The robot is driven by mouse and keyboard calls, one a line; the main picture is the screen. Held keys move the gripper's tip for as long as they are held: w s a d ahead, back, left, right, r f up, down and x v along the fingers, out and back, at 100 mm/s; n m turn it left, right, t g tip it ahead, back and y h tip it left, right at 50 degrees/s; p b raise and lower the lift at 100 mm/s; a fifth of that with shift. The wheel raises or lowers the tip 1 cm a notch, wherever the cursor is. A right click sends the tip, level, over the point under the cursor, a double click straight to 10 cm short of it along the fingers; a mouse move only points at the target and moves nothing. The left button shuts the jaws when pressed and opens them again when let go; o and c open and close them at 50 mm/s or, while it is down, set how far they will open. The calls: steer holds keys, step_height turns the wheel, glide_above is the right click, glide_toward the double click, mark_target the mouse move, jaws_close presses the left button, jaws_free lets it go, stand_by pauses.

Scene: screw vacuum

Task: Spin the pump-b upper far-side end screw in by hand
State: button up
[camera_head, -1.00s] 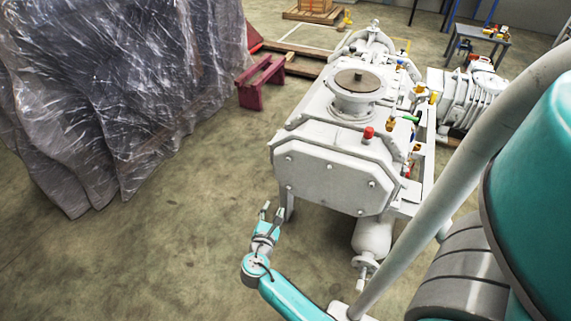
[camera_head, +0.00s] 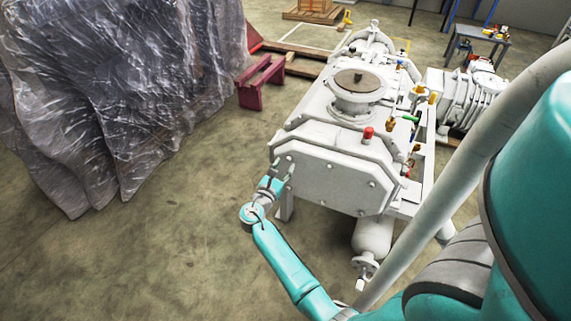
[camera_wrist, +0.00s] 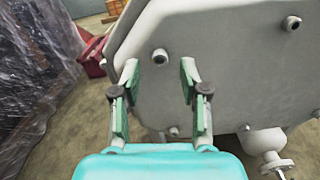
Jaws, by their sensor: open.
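The large white pump (camera_head: 335,175) shows its flat end plate, with several screws, towards me. The upper left end screw (camera_wrist: 160,56) stands out from the plate in the wrist view, its round head showing a dark recess. My gripper (camera_wrist: 158,78) is open and empty, with green pads facing each other. In that view the screw lies between the fingertips, slightly above them, and I see no contact. In the head view my gripper (camera_head: 283,165) is at the plate's upper left corner. Its distance from the plate is hard to tell.
Another end screw (camera_wrist: 293,22) sits at the upper right of the plate. A valve handwheel (camera_wrist: 277,165) is below right. A plastic-wrapped stack (camera_head: 125,90) stands left, and a dark red stand (camera_head: 262,82) behind. Floor is free between stack and pump.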

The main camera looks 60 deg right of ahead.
steer(key=shift+w+d, duration=0.1)
steer(key=shift+d, duration=0.95)
jaws_close()
steer(key=shift+m, duration=0.3)
steer(key=m, duration=1.2)
steer(key=shift+f+m, duration=0.1)
steer(key=shift+m, duration=0.2)
